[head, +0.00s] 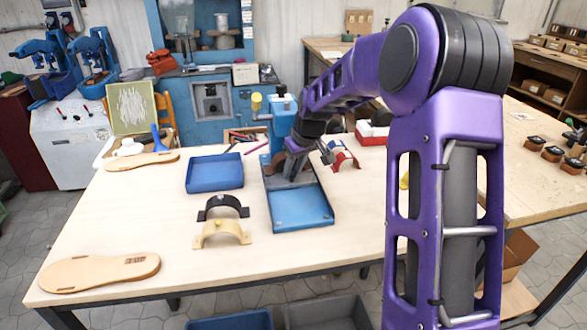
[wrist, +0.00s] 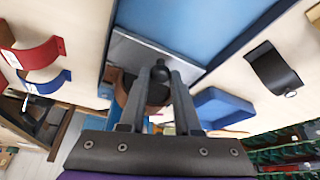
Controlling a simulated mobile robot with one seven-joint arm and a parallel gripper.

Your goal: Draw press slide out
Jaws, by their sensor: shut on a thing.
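The press (head: 284,118) is blue and stands at the back of the light wooden table. A flat blue tray-like slide (head: 302,210) lies in front of it, toward the table's front edge. My gripper (head: 288,178) reaches down at the back end of the slide, close to the press. In the wrist view my gripper (wrist: 161,75) has its two fingers closed around a dark rounded knob (wrist: 158,92). The blue slide surface (wrist: 185,28) and a grey plate edge (wrist: 135,50) lie beyond the fingertips. My arm hides part of the press.
A blue tray (head: 214,173) lies left of the slide. A black arched strap (head: 223,206) and a cream one (head: 222,234) stand front left. Red and blue straps (head: 343,156) stand to the right. Wooden soles (head: 100,272) lie at left. The front right table is clear.

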